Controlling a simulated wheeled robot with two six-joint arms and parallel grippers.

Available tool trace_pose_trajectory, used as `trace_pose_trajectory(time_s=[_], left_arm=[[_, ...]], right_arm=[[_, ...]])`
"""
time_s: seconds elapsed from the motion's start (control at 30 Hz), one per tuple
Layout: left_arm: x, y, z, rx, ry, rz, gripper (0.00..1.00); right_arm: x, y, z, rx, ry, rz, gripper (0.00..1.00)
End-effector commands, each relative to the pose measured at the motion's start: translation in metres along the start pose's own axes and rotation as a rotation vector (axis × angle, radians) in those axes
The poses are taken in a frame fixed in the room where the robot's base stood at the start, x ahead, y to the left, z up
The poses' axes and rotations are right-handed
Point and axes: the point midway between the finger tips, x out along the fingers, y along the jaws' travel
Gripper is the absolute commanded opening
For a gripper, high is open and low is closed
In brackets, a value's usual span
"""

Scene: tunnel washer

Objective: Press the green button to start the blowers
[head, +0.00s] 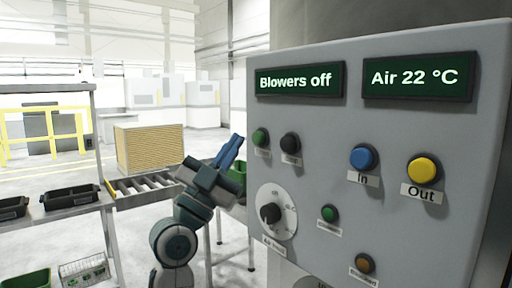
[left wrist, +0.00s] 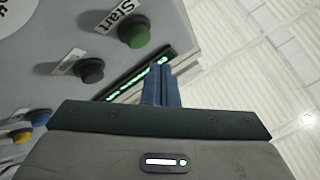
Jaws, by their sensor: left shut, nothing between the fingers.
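The green button (head: 261,138) is at the upper left of the grey control panel (head: 410,135), below a display reading "Blowers off" (head: 300,79). In the left wrist view the green button (left wrist: 137,32) stands out beside a "Start" label. My left gripper (head: 235,142) is shut and empty, just left of the panel's left edge in the head view, its blue fingers pointing up. In the left wrist view its fingers (left wrist: 163,80) appear apart from the button. The label below the button is too small to read in the head view. My right gripper is not in view.
A black button (head: 290,143) sits right of the green one. A dial (head: 271,213), small green light or button (head: 328,213), amber one (head: 365,263), blue "In" button (head: 363,157) and yellow "Out" button (head: 423,168) share the panel. A roller conveyor (head: 150,187) stands left.

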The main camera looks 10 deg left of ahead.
Motion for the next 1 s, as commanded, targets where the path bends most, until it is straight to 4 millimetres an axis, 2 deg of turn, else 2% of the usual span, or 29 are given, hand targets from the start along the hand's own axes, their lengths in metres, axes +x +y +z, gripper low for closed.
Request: trace_pose_trajectory(time_s=[0.03,0.2,1.0], left_arm=[[0.001,0.004,0.005,-0.001,0.0,0.0,0.0],[0.009,0.008,0.008,0.001,-0.001,0.001,0.0],[0.011,0.009,0.008,0.001,-0.001,0.001,0.0]], right_arm=[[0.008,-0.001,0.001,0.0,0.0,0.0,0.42],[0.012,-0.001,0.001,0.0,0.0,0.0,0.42],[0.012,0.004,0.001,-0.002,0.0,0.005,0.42]])
